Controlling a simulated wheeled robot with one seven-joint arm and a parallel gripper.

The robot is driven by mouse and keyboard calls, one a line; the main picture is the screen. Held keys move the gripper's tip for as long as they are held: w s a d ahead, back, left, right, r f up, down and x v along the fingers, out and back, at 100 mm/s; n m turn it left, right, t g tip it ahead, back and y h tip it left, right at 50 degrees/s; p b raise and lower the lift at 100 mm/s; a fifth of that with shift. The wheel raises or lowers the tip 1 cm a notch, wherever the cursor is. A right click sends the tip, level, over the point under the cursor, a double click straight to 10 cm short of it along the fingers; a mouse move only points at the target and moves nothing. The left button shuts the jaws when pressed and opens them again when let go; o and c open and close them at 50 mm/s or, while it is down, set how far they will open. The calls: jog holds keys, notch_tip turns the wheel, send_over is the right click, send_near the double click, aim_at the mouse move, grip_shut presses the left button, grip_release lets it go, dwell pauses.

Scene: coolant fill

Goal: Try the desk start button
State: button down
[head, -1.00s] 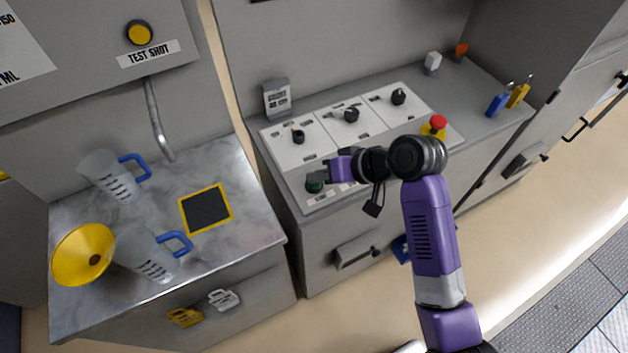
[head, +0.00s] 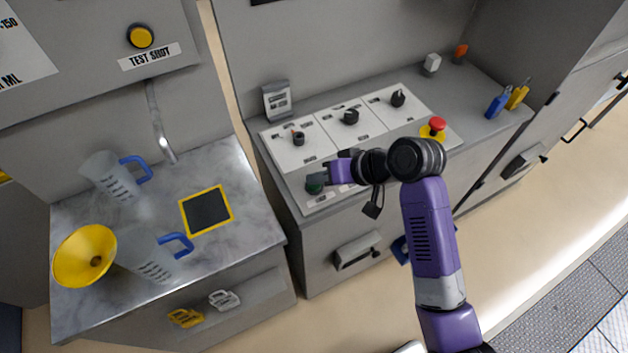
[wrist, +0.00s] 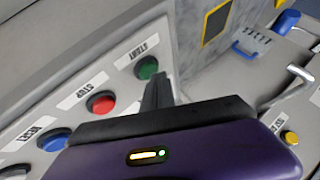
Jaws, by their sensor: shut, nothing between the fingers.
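The green start button (wrist: 147,67) sits at the end of a row on the desk panel, under a label that reads START in the wrist view. In the head view the green button (head: 314,184) shows at the panel's front left corner, partly covered by my gripper (head: 322,178). My gripper's shut fingers (wrist: 158,90) hold nothing and their tips lie right beside the green button in the wrist view. I cannot tell whether they touch it.
A red stop button (wrist: 101,103) and a blue reset button (wrist: 54,140) follow in the row. A red emergency knob (head: 437,125) stands at the panel's right. The left counter holds clear jugs (head: 112,178) and a yellow funnel (head: 84,256).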

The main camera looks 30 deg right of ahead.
aim_at(318, 186)
jog(key=shift+r+p, duration=0.55)
jog(key=shift+r, duration=0.1)
notch_tip(318, 186, up, 5)
jog(key=p, duration=0.4)
jog(key=shift+p, duration=0.3)
dwell(0.5)
